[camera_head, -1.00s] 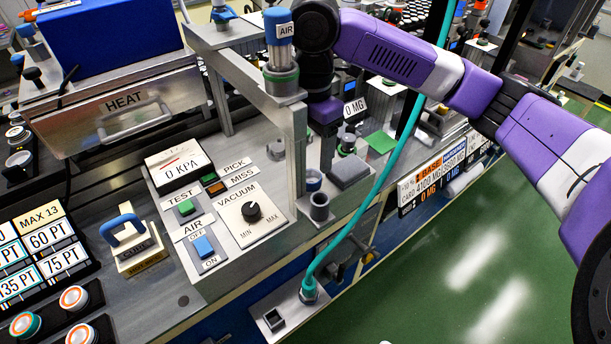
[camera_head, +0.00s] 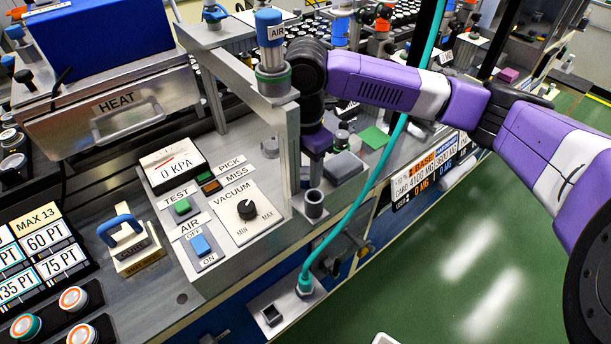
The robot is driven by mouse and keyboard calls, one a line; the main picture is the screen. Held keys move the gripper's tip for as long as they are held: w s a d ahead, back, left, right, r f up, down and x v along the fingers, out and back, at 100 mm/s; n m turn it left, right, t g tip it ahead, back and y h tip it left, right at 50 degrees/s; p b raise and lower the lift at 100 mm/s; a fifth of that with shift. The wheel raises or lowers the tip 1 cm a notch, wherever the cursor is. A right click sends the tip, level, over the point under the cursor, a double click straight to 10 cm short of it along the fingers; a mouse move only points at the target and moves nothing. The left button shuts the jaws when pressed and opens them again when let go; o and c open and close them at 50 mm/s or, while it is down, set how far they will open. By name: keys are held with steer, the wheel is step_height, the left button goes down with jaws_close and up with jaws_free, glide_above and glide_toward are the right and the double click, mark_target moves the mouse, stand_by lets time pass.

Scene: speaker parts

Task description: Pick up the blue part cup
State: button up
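My gripper (camera_head: 312,172) points down behind the grey upright of the stand, at the right end of the grey machine deck. Its fingers are dark and small here, and the upright partly covers them. The blue part cup is not clearly visible; the spot behind the dark grey cup (camera_head: 314,205) is covered by my gripper. The dark grey cup stands just in front of my gripper. I cannot tell whether my fingers touch or hold anything.
A metal stand with a blue AIR cylinder (camera_head: 270,38) rises close left of my wrist. A teal hose (camera_head: 345,222) runs up just to the right. A grey block (camera_head: 343,168) and a green pad (camera_head: 375,138) lie right of my gripper. The vacuum panel (camera_head: 240,212) is to the left.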

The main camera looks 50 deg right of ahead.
jaws_close()
